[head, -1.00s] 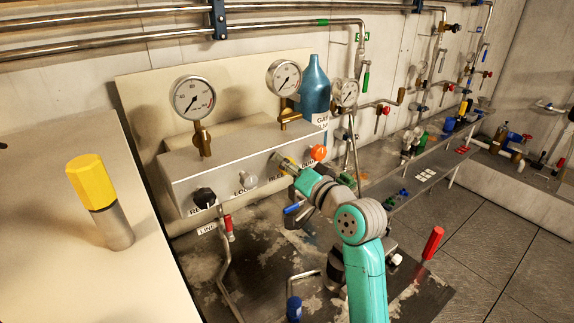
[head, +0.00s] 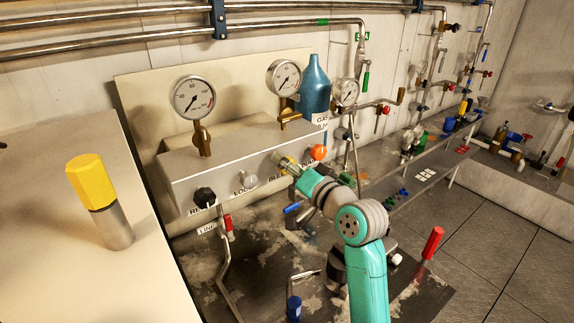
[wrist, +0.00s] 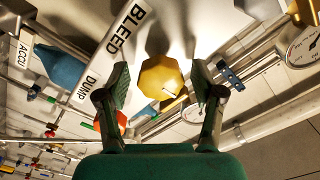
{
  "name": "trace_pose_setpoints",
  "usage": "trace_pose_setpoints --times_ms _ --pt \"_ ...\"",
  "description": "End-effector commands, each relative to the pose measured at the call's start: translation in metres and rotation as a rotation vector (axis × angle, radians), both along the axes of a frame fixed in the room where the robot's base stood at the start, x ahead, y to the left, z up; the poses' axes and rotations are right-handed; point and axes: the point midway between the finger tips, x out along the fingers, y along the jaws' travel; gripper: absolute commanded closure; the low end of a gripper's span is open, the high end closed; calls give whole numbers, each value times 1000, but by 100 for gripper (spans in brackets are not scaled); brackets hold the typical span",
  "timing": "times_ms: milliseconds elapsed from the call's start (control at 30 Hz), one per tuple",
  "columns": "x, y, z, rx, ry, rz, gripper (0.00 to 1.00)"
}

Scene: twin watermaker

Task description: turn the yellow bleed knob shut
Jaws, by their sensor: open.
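The yellow bleed knob (wrist: 161,77) is faceted and shows in the wrist view below the BLEED label (wrist: 125,33), with a thin light mark on its face. My gripper (wrist: 161,88) is open, with one finger on each side of the knob and a gap to both. In the head view my gripper (head: 285,163) is at the front of the grey valve box (head: 225,168), between the LOCK and DUMP knobs. There the arm and gripper largely hide the bleed knob. How deep the fingers reach along it I cannot tell.
An orange dump knob (head: 318,152) sits close to the right of my gripper. A grey knob (head: 248,181) and a black knob (head: 205,196) are to its left. Gauges (head: 193,98) stand above the box. A yellow-capped cylinder (head: 92,182) stands on the left worktop.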

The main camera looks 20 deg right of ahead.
Motion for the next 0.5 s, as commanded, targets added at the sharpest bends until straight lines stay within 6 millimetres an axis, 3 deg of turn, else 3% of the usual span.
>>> trace_pose_setpoints --times_ms 500 --pt "-85 -28 -1 0 1 -3 33"
